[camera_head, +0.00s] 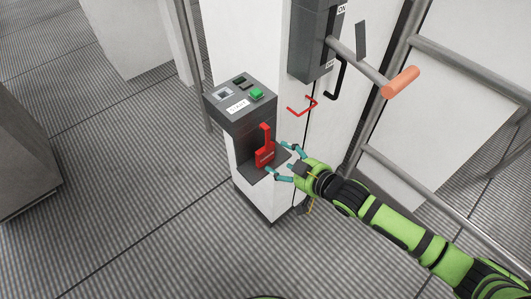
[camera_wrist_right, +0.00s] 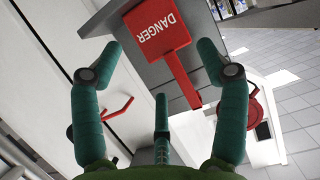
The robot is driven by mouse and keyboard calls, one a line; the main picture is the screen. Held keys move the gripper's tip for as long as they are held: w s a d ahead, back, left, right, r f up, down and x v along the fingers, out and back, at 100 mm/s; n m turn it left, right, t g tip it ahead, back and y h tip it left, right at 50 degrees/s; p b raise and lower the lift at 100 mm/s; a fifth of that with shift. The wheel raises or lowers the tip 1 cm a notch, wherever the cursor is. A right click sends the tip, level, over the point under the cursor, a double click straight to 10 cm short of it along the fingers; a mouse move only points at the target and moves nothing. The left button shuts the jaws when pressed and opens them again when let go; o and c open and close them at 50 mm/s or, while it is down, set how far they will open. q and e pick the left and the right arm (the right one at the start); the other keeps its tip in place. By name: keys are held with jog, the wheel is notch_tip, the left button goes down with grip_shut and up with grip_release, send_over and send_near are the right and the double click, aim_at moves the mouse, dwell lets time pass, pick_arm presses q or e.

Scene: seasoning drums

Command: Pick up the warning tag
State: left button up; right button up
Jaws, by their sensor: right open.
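The red warning tag (camera_head: 264,157) stands on the shelf of a small grey and white pedestal in the head view, its narrow stem pointing up. In the right wrist view the tag (camera_wrist_right: 160,36) shows the word DANGER and its stem runs down and to the right. My right gripper (camera_head: 281,160) is open just to the right of the tag, its teal fingers spread towards it. In the right wrist view the right gripper (camera_wrist_right: 160,48) has two fingertips on either side of the tag, with a third finger below. Contact cannot be told. My left gripper is not in view.
The pedestal top (camera_head: 240,100) carries a green button (camera_head: 257,94) and a small display. Beside it, a white cabinet has a red hooked handle (camera_head: 303,106) and a switch lever with an orange grip (camera_head: 401,82). Grey rails stand at the right.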

aim_at(267, 154)
jog(key=shift+p+x, duration=0.55)
jog(key=shift+x, duration=2.5)
jog(key=shift+s+f, duration=0.15)
jog(key=shift+s, duration=0.1)
jog(key=c, duration=1.1)
